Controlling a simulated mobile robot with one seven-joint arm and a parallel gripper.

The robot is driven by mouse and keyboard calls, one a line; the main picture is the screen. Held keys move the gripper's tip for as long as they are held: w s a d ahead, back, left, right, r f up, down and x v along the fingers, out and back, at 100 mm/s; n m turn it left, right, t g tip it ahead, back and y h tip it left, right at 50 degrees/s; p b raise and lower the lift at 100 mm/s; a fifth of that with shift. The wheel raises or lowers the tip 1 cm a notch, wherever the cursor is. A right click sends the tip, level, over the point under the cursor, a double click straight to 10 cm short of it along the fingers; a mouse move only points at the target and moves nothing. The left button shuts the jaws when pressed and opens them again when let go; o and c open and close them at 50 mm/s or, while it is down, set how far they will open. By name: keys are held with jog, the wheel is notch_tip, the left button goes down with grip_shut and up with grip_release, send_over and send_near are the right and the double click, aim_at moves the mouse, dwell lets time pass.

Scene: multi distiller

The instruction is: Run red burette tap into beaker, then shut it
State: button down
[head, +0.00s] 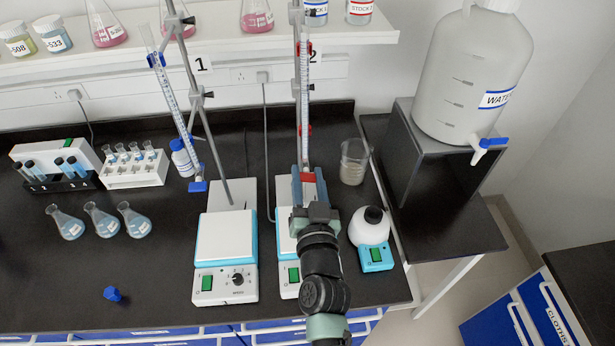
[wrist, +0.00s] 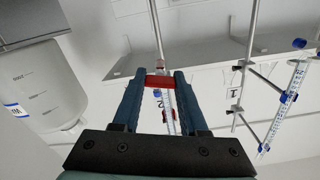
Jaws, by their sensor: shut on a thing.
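The burette with red fittings (head: 305,95) stands upright on the stand marked 2 in the head view. Its lower end and the red tap (head: 307,177) are by my gripper (head: 307,183), which comes from the front. In the wrist view, the fingertips of my gripper (wrist: 161,80) are shut on the red tap (wrist: 158,82), one on each side. The burette tube (wrist: 168,110) shows between the fingers. A glass beaker (head: 354,162) stands on the bench, right of the burette. My gripper and arm hide what is below the burette tip.
A white round device (head: 370,228) is close right of my arm. A large water carboy (head: 470,75) stands on a raised platform at right. Flasks (head: 103,219) are at left.

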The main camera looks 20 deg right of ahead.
jog(key=shift+m, duration=1.6)
jog(key=shift+c, duration=2.2)
grip_release()
jog(key=b+v, duration=0.1)
jog(key=v, duration=1.2)
